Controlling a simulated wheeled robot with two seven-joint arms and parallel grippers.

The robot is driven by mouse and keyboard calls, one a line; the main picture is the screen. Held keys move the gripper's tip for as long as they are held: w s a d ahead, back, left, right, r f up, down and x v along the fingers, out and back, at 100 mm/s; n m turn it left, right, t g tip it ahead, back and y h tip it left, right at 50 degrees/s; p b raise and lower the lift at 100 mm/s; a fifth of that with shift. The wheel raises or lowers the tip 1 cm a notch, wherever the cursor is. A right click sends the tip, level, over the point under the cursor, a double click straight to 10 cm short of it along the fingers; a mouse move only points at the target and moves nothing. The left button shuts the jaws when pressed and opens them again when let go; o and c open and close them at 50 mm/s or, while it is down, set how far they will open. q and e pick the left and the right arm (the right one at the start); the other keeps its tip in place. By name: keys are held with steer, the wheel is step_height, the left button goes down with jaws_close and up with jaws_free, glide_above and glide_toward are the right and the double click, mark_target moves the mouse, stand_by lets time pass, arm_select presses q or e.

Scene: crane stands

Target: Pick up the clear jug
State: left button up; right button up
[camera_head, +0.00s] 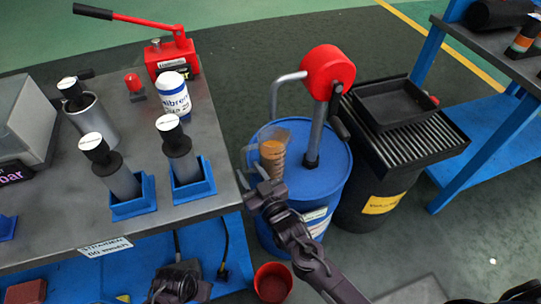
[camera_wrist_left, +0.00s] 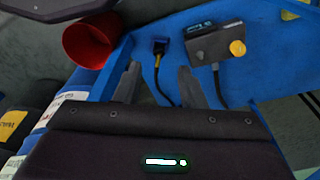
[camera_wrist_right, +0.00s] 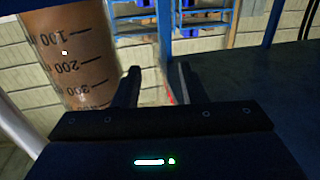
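The clear jug (camera_head: 272,157) stands on top of the blue drum (camera_head: 325,165) and holds brown liquid. In the right wrist view the jug (camera_wrist_right: 75,55) fills the upper left, with its volume marks upside down. My right gripper (camera_head: 261,190) is just in front of the jug in the head view. It is open, and nothing shows between its fingers (camera_wrist_right: 158,80); the jug is to one side of them. My left gripper (camera_head: 175,285) is low by the table's front edge. Its fingers (camera_wrist_left: 160,80) are apart and empty.
A red hand pump (camera_head: 326,75) with a bent spout rises from the drum close to the jug. A black bin (camera_head: 370,205) with a grate stands to the right. The grey workbench (camera_head: 60,230) holds several tools at left. A red bucket (camera_head: 272,283) is on the floor.

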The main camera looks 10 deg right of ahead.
mark_target(246, 166)
steer(key=x, duration=0.3)
steer(key=shift+w+a, duration=0.2)
steer(key=shift+w, duration=0.25)
arm_select(q)
steer(key=shift+d+r, duration=0.1)
steer(key=shift+r, duration=0.65)
arm_select(e)
jaws_close()
steer(key=shift+r, duration=0.1)
